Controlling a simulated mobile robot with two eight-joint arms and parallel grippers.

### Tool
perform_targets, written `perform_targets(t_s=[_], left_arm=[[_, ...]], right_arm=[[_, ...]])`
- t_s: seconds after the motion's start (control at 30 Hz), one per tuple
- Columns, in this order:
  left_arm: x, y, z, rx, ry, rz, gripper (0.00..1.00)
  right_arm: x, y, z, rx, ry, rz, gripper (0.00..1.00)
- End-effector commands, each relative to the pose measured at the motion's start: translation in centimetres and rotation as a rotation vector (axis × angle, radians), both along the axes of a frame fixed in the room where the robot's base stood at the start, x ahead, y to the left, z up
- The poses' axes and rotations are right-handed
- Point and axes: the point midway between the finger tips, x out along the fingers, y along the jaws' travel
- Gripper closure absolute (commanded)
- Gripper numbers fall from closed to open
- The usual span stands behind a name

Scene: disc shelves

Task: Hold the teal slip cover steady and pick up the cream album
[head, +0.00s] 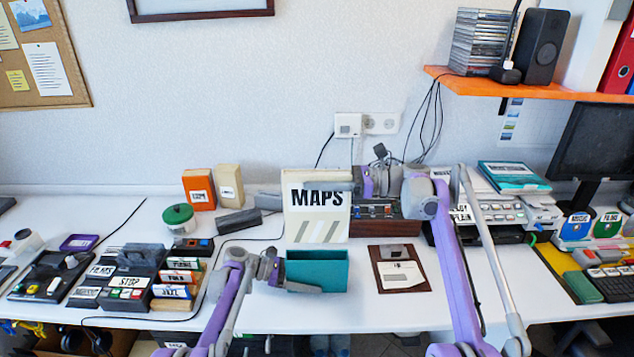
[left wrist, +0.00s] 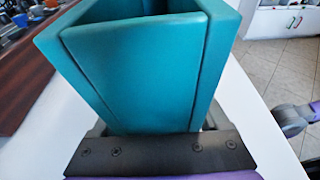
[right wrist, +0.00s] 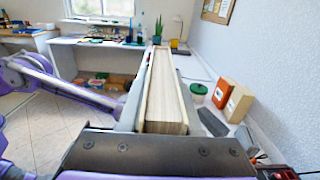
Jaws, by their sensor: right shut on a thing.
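The teal slip cover (head: 316,272) stands near the front middle of the desk, its open side up. It fills much of the left wrist view (left wrist: 135,70). My left gripper (head: 284,271) is shut on its left end. The cream album (head: 316,228), lettered MAPS, is upright just behind and above the cover, and looks clear of it. My right gripper (head: 328,186) is shut on the album near its top edge. The album's pale page edges run between the fingers in the right wrist view (right wrist: 166,105). The album's lower edge appears just above the cover's rim in the head view.
An orange box (head: 199,189), a green-lidded pot (head: 179,217) and labelled disc boxes (head: 128,283) stand left. Bare desk shows around the cover.

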Motion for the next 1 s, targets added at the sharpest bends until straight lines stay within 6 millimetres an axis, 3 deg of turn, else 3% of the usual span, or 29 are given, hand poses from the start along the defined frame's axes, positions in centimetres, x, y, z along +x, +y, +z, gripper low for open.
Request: perform_targets(t_s=[0.07, 0.47, 1.0], left_arm=[[0.0, 0.0, 0.0, 0.0, 0.0, 0.0, 0.08], [0.0, 0.8, 0.3, 0.0, 0.001, 0.001, 0.08], [0.0, 10.3, 3.2, 0.0, 0.0, 0.001, 0.08]], right_arm=[[0.0, 0.0, 0.0, 0.001, 0.0, 0.0, 1.0], [0.0, 0.0, 0.0, 0.001, 0.0, 0.0, 1.0], [0.0, 0.0, 0.0, 0.001, 0.0, 0.0, 1.0]])
